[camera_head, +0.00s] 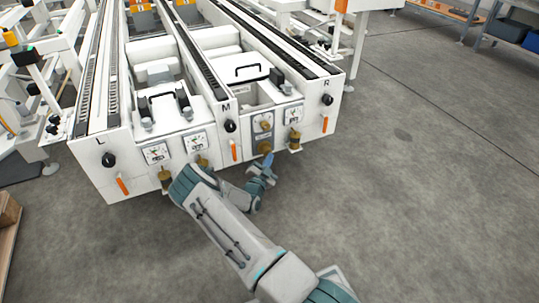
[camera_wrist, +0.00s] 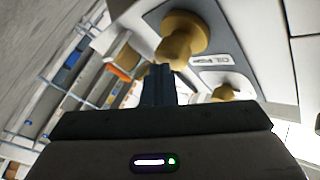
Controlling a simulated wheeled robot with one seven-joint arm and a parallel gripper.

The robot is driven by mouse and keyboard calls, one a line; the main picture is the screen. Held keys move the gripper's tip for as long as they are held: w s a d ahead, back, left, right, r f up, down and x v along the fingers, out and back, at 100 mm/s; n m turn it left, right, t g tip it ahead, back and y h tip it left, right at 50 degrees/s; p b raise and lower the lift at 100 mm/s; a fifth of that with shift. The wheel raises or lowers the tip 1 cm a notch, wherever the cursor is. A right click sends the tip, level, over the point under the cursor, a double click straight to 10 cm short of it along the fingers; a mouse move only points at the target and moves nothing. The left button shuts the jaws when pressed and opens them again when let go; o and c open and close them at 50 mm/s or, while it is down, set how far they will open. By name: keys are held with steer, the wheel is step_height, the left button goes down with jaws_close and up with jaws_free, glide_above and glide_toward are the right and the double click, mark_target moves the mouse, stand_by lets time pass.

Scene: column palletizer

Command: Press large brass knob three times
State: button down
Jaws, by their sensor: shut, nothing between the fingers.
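A large brass knob (camera_wrist: 186,36) with a round flange sits on a grey panel in the wrist view. A smaller-looking brass knob (camera_wrist: 223,92) is on the same panel, beyond a small label. In the head view this grey panel (camera_head: 254,137) is on the front of the white machine, between the M and R marks. My gripper (camera_head: 268,160) is just in front of the panel's lower part. In the wrist view my gripper (camera_wrist: 158,70) is shut and empty, with its fingertips close beside the large knob's front end. I cannot tell whether they touch it.
The white machine's front (camera_head: 110,160) carries gauges, black knobs and orange handles. Another brass fitting (camera_head: 294,140) protrudes right of the panel, and others (camera_head: 165,178) are at the left. Grey floor (camera_head: 430,200) is open to the right. A wooden pallet (camera_head: 10,215) is at the left edge.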

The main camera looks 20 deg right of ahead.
steer(key=shift+s+p, duration=0.6)
steer(key=shift+s, duration=0.55)
steer(key=shift+s+d+p, duration=0.1)
steer(key=shift+s+p, duration=1.25)
steer(key=shift+s, duration=1.15)
stand_by(2.1)
